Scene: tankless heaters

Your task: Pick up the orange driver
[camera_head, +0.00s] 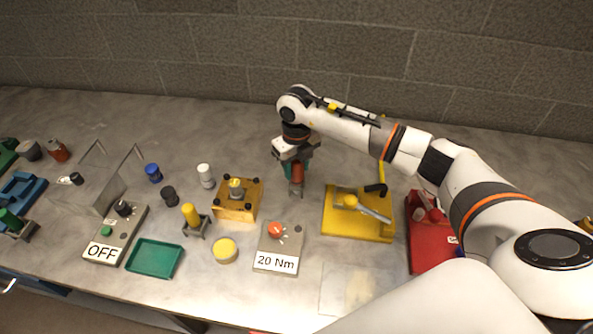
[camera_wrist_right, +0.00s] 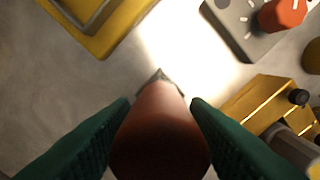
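The orange driver (camera_head: 297,174) stands roughly upright below my right gripper in the head view, behind the grey 20 Nm box. In the right wrist view its dark orange handle (camera_wrist_right: 160,130) fills the space between the two green fingers, with a small grey part showing past its far end. My right gripper (camera_head: 293,160) has one finger on each side of the handle, and no gap shows between fingers and handle. I cannot tell whether the driver's lower end touches the table. My left gripper is not in view.
A yellow-brown block with bolts (camera_head: 238,208) stands close left of the driver. The box labelled 20 Nm (camera_head: 275,262) is in front, and a yellow fixture (camera_head: 345,228) is to the right. A yellow driver (camera_head: 190,214) in a stand and a green tray (camera_head: 154,259) lie further left.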

